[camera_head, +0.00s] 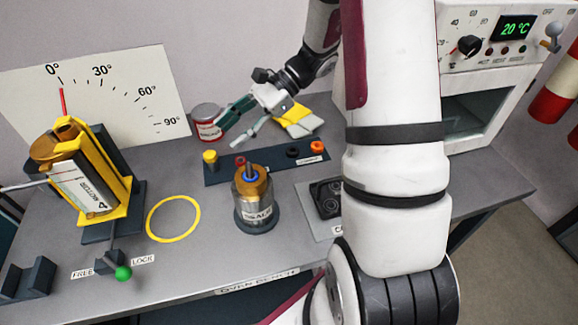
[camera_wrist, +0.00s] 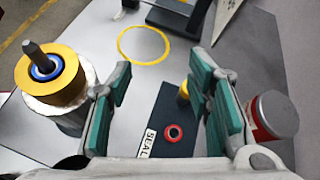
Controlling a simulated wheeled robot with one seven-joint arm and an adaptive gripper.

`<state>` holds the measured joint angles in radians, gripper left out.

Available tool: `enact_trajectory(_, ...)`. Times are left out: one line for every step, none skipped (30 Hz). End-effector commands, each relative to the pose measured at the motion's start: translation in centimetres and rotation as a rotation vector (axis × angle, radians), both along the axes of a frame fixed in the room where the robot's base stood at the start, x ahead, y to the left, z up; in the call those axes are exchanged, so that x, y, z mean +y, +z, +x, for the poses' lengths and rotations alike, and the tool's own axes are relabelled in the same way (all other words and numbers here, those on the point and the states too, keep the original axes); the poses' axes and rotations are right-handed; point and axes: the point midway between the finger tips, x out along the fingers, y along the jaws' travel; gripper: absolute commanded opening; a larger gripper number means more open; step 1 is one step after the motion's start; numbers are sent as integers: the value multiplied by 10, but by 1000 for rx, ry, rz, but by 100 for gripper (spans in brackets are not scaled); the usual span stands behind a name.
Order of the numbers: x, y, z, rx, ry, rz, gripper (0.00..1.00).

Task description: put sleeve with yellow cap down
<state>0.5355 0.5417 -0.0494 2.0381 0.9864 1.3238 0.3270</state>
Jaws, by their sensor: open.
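A small upright sleeve with a yellow cap (camera_head: 210,157) stands at the left end of a dark strip (camera_head: 225,173) on the bench. In the wrist view the yellow cap (camera_wrist: 183,88) shows beside the right finger, partly hidden by it. My gripper (camera_head: 226,138) is open above the back of the strip, just behind and right of the sleeve. In the wrist view my gripper (camera_wrist: 160,72) has nothing between its fingers. I cannot tell whether the right finger touches the sleeve.
A metal cylinder with a golden top (camera_head: 257,200) stands in front of the strip. An oven (camera_head: 495,80) is at the right.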

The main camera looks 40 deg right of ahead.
Motion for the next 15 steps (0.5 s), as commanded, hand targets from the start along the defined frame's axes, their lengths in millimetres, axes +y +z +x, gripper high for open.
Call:
enact_trajectory(13,16,-10,-36,65,-46,46)
enact_trajectory(19,23,-17,-54,103,-73,46)
enact_trajectory(26,32,-27,-79,153,-106,46)
enact_trajectory(32,39,-34,-96,190,-132,46)
enact_trajectory(37,45,-41,-115,228,-158,46)
enact_trajectory(43,52,-52,-140,276,-192,46)
enact_trajectory(48,58,-59,-159,313,-218,46)
enact_trajectory(52,63,-67,-177,349,-243,46)
enact_trajectory(57,69,-77,-205,398,-279,46)
enact_trajectory(61,74,-86,-223,433,-305,46)
enact_trajectory(64,78,-94,-242,470,-331,46)
enact_trajectory(68,83,-105,-269,517,-365,46)
enact_trajectory(70,87,-113,-289,553,-392,46)
enact_trajectory(72,90,-121,-309,587,-419,46)
enact_trajectory(75,94,-131,-335,634,-455,46)
